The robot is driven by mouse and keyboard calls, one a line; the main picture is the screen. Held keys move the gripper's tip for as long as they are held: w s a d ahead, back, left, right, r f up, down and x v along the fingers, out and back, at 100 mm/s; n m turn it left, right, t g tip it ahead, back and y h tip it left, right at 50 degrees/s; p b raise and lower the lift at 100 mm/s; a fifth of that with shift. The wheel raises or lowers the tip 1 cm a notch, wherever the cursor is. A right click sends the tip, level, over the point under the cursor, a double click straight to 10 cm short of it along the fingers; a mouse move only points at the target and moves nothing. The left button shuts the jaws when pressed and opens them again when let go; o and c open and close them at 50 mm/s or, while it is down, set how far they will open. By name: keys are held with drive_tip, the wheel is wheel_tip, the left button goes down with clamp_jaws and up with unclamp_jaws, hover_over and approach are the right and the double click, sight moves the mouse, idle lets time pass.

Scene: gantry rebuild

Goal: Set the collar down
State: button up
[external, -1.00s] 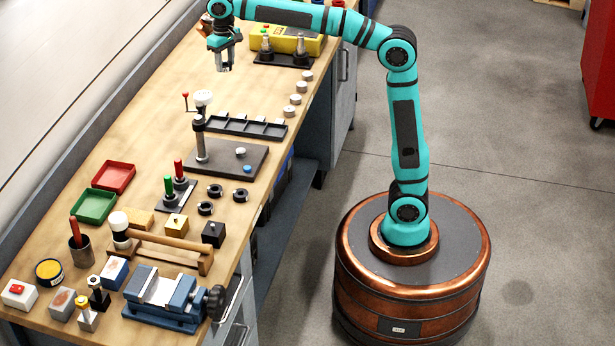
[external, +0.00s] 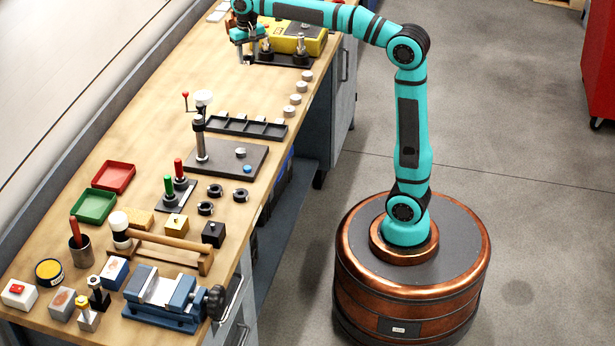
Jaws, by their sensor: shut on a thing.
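My gripper (external: 249,59) is at the far end of the bench, just left of a black base (external: 283,61) with two metal posts. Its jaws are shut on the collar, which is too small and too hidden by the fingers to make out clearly. The gripper points down. I cannot tell whether the held collar touches the base or the bench. Several dark rings that look like collars lie on the bench in the middle, one of them a black ring (external: 215,190).
A yellow case (external: 297,40) stands behind the posts. Several silver discs (external: 302,87) line the right bench edge. A black divided tray (external: 245,127) and a dark plate with a column (external: 226,160) stand nearer. Bare bench lies left of the tray.

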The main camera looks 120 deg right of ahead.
sight(250, 101)
wheel_tip(250, 101, down, 16)
drive_tip(key=shift+r, duration=0.2)
idle(0.4)
drive_tip(key=o, duration=1.1)
drive_tip(key=shift+f, duration=0.1)
